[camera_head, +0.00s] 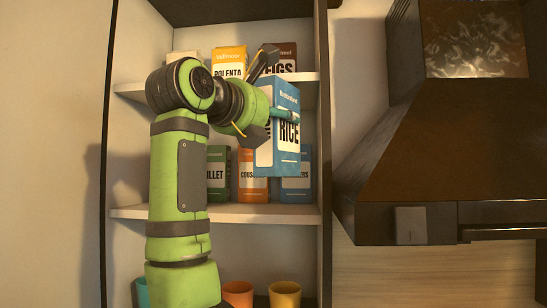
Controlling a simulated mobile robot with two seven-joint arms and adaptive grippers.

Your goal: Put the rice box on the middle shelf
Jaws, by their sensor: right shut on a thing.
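The blue rice box (288,155) is upright and slightly turned, in the air in front of the shelf unit. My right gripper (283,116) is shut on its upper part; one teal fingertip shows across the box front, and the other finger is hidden. The middle shelf (235,213) holds a green millet box (218,185), an orange box (250,187) and a blue box (297,188). The rice box's lower end overlaps the orange and blue boxes in the picture and is above the shelf board. My left gripper is out of view.
The upper shelf (310,77) holds a yellow polenta box (230,58), a brown figs box (287,55) and a pale box. Orange and yellow cups (284,293) stand below. A dark range hood (440,150) is at the right. My arm hides the shelf's left part.

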